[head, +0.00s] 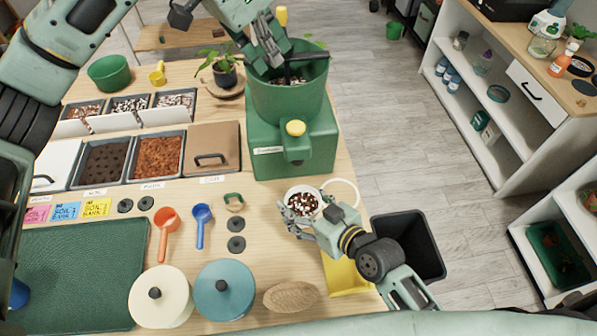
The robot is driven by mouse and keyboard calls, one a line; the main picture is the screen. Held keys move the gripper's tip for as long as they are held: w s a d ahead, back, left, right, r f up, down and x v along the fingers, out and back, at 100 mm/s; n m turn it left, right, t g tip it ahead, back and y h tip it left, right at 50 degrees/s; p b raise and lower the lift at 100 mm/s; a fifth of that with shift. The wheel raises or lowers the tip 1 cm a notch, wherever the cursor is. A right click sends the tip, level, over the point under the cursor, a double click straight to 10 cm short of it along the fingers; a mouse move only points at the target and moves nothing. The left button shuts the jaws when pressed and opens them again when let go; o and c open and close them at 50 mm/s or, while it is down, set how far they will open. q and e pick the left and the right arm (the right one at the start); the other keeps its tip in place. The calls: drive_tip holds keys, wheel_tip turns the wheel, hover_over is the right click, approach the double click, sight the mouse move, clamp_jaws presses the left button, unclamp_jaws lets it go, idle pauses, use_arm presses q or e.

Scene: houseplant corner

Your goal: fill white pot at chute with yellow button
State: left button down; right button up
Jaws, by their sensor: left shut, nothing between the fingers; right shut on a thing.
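The green dispenser (262,138) stands at the table's right side, with a hopper (288,100) on top and a yellow button (295,128) on its front. The white pot (290,190) stands in front of it, below the button side. Brown and white granules (304,203) show inside the pot. My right gripper (298,213) is shut on the pot at its near side, hiding part of it. My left gripper (273,58) is shut and empty over the hopper's mouth, well above and behind the button. Some mix shows in the hopper.
A white ring (355,188) lies right of the pot. A black bin (425,240) stands beyond the table's right edge.

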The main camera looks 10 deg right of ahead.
drive_tip(key=shift+s+p, duration=0.7)
drive_tip(key=shift+s, duration=2.05)
drive_tip(key=shift+r, duration=0.15)
